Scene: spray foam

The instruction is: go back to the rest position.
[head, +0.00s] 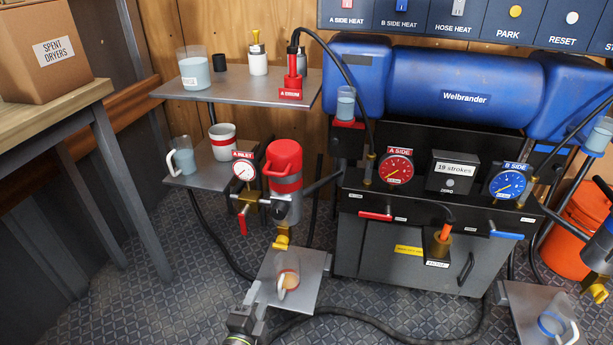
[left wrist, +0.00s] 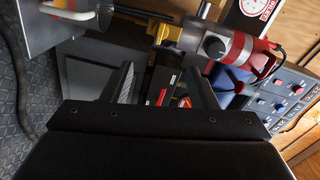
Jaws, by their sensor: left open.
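My left gripper (head: 254,303) is at the bottom of the head view, below and left of a small metal shelf (head: 312,267) that bears a cup with a white handle (head: 289,281). Its jaws are open. In the left wrist view both fingers of the gripper (left wrist: 162,78) show apart with nothing seen between them. Beyond them are the dark machine front and the red-topped grey filter (left wrist: 215,45). My right gripper is not in view.
The blue Welbrander machine (head: 453,80) stands ahead with red (head: 396,168) and blue (head: 508,183) gauges. Side shelves (head: 240,90) hold cups and bottles. A wooden bench with a box (head: 45,45) is at left. A black hose (head: 380,318) lies on the floor. An orange bucket (head: 570,235) is right.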

